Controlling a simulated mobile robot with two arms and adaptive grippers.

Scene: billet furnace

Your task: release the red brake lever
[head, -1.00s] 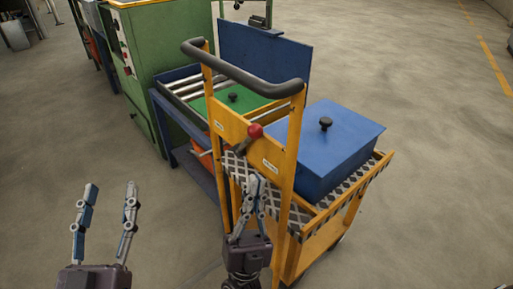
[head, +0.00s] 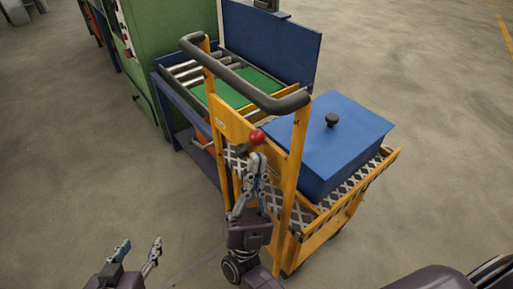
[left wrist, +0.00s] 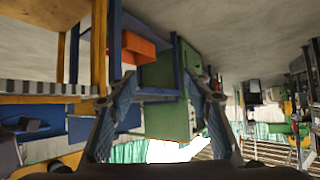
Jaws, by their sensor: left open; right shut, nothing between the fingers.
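The red brake lever shows as a round red knob (head: 257,137) at the yellow cart's front panel, below the black push handle. Its shaft is mostly hidden behind my right fingers. My right gripper (head: 258,158) is shut and empty, with its fingertips just below the knob. I cannot tell whether they touch it. My left gripper (head: 141,243) is open and empty, low at the left, away from the cart. Its spread fingers also show in the left wrist view (left wrist: 158,76).
The yellow cart (head: 292,185) carries a blue lidded box (head: 325,150) with a black knob. A blue roller table (head: 165,95) and a green cabinet (head: 160,50) stand behind it at left. An orange bin (left wrist: 137,47) shows in the left wrist view. Floor at right is open.

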